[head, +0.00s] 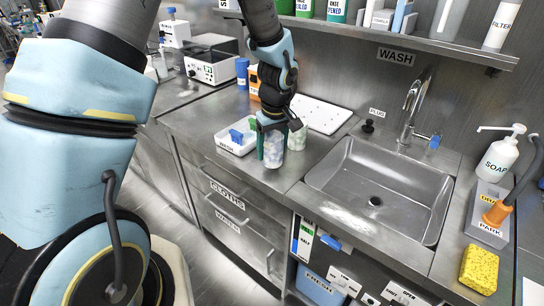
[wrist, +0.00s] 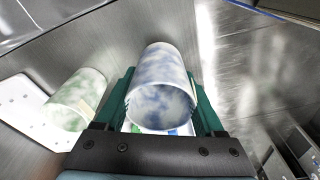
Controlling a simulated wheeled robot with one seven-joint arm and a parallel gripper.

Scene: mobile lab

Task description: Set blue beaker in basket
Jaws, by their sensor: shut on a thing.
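The blue beaker (head: 273,158), a pale cylinder with mottled blue patches, is between the green fingers of my gripper (head: 269,146) at the front of the steel counter. In the wrist view the blue beaker (wrist: 162,84) fills the middle, with the fingers of my gripper (wrist: 163,100) shut on its two sides. I cannot tell whether its base touches the counter. The basket (head: 238,150), a low white tray with a wash label, sits on the counter just left of my gripper. A blue object (head: 237,136) lies in it.
A green mottled beaker (head: 298,139) stands close to the right, also visible in the wrist view (wrist: 76,98). A white pegboard (head: 322,115) is behind it. The sink (head: 350,179) and tap (head: 411,105) are to the right. An orange box (head: 254,82) stands behind the arm.

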